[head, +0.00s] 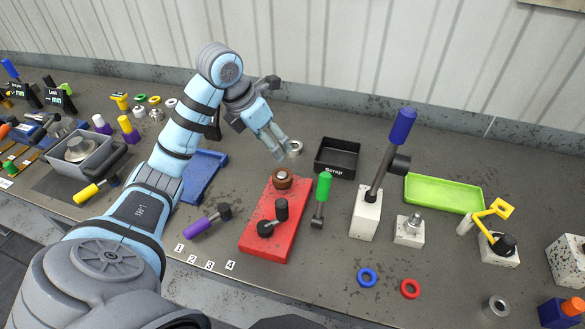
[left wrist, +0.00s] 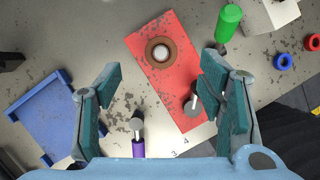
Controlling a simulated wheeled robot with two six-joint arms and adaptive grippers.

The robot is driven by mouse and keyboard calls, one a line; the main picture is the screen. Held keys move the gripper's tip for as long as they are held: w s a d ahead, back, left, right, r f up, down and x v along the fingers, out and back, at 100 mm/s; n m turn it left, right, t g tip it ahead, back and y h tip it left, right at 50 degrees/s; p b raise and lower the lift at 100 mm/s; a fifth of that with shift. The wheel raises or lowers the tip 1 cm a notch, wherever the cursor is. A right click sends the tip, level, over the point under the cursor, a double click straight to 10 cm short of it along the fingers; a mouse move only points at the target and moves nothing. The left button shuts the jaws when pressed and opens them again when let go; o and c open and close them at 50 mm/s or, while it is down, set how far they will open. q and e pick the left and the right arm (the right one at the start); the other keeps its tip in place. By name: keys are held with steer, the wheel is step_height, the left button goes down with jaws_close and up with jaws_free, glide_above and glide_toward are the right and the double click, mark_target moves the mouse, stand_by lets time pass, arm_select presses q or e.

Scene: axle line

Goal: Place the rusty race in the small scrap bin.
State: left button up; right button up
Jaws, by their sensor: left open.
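The rusty race, a brown ring (head: 282,184), sits around a pale round centre at the far end of the red plate (head: 262,243). In the left wrist view the race (left wrist: 149,51) lies ahead, between the lines of the two fingers. The small scrap bin, a black open box labelled "Scrap" (head: 337,171), stands right of and behind the plate; its visible inside looks empty. My left gripper (head: 278,148) is open and empty, held above the table near the race. Its spread fingers also show in the left wrist view (left wrist: 160,68). My right gripper is not in view.
A green-handled tool (head: 323,188) lies between plate and bin. A tall blue-handled lever on a white block (head: 366,213) stands right of it. A blue tray (head: 203,176) and green tray (head: 444,194) lie either side.

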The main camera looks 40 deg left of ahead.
arm_select(q)
steer(key=b, duration=0.5)
glide_toward(281, 175)
step_height(281, 175, down, 2)
steer(key=x, duration=0.7)
steer(key=shift+w, duration=0.5)
steer(key=shift+s, duration=0.1)
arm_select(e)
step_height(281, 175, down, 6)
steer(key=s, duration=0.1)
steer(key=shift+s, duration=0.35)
arm_select(q)
steer(key=shift+s, duration=0.1)
steer(key=shift+c, duration=0.3)
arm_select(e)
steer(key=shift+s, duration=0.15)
arm_select(q)
steer(key=c, duration=1.3)
jaws_close()
steer(key=shift+r, duration=0.1)
